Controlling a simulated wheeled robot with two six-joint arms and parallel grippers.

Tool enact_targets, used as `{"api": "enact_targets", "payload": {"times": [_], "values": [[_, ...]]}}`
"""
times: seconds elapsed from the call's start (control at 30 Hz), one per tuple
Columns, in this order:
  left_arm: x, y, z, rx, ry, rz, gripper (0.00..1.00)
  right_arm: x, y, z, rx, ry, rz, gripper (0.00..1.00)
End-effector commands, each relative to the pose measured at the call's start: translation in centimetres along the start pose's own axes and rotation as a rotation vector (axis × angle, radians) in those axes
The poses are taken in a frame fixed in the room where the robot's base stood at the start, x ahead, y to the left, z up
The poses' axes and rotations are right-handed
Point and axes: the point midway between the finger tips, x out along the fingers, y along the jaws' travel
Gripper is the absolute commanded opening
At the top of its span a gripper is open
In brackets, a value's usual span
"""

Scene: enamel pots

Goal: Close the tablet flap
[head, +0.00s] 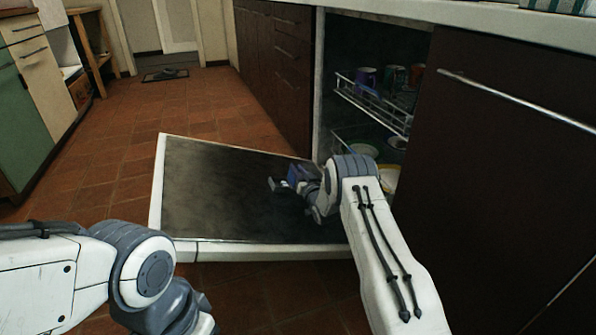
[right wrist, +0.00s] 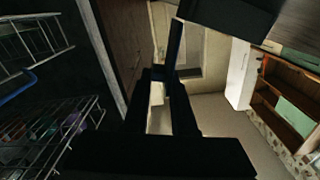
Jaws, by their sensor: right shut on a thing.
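The dishwasher door (head: 210,190) hangs open, its dark inner face up, with a pale rim. My right gripper (head: 277,184) is low over the right half of this face. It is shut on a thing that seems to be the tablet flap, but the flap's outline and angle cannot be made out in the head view. In the right wrist view my right gripper (right wrist: 168,75) shows as dark shapes, with a thin dark bar beyond the fingers. My left arm shows at the lower left of the head view, but its gripper is out of frame.
The dishwasher's upper rack (head: 375,103) holds cups and stands right behind the door. Dark cabinet fronts (head: 500,190) close off the right side. Green and cream cabinets (head: 35,110) stand at the far left.

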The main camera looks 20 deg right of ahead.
Motion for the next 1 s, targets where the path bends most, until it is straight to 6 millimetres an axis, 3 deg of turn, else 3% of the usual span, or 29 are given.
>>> {"api": "enact_targets", "payload": {"times": [0.37,1.0], "values": [[-0.7,0.1,0.0,0.000,0.000,0.000,0.50,-0.1,-0.3,-0.1,-0.080,-0.002,0.004,0.00],[-2.7,0.2,-0.1,0.000,0.000,0.000,0.50,-0.2,-3.1,0.3,-0.510,-0.005,0.004,0.00]]}}
